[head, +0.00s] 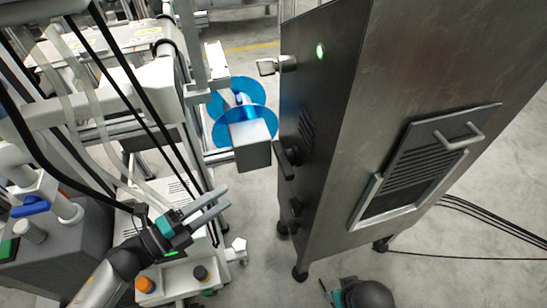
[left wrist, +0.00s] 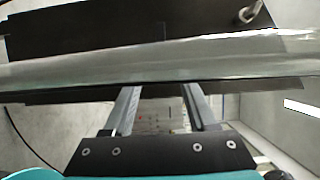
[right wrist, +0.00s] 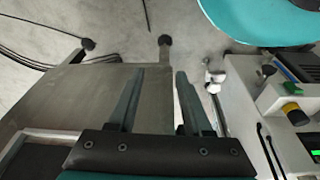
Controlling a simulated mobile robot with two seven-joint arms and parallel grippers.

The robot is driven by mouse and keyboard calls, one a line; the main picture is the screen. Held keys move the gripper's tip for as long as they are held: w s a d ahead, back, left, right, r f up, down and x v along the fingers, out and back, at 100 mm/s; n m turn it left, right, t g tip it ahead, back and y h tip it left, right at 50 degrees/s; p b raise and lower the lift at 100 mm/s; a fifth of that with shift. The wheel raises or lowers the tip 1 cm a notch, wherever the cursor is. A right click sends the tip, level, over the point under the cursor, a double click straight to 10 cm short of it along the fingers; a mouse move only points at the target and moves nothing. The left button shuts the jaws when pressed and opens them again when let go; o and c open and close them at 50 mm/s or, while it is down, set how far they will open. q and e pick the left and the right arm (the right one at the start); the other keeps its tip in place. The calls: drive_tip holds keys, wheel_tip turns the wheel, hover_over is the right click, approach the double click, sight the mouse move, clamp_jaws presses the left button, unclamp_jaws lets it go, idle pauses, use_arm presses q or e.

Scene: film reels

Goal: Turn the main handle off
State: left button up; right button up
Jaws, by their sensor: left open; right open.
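A tall grey metal cabinet (head: 350,110) stands at right of centre in the head view. Its narrow left face carries a silver lever handle (head: 277,65) near the top and a black handle (head: 285,160) lower down. I cannot tell which is the main handle. My left gripper (head: 220,197) is open and empty, left of the black handle and apart from it. It also shows in the left wrist view (left wrist: 161,90), with the cabinet across the view beyond it. My right gripper is open and empty in the right wrist view (right wrist: 158,72), beside the cabinet.
A green light (head: 320,51) glows on the cabinet. Blue reels (head: 240,105) and a grey box (head: 250,145) stand just left of it. A machine with tubes and cables (head: 110,110) fills the left. Bare floor shows between machine and cabinet.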

sight(279, 162)
use_arm(q)
drive_tip(key=b+x, duration=0.2)
drive_tip(key=x, duration=1.2)
drive_tip(key=shift+s+r+b, duration=0.1)
drive_tip(key=shift+s+b, duration=0.05)
drive_tip(key=shift+b, duration=0.25)
drive_tip(key=shift+x, duration=0.75)
use_arm(e)
wheel_tip(279, 162, up, 6)
drive_tip(key=w+t, duration=0.1)
drive_tip(key=w, duration=0.1)
drive_tip(key=shift+w+a, duration=0.2)
use_arm(q)
drive_tip(key=shift+s, duration=0.1)
drive_tip(key=shift+c, duration=0.2)
clamp_jaws()
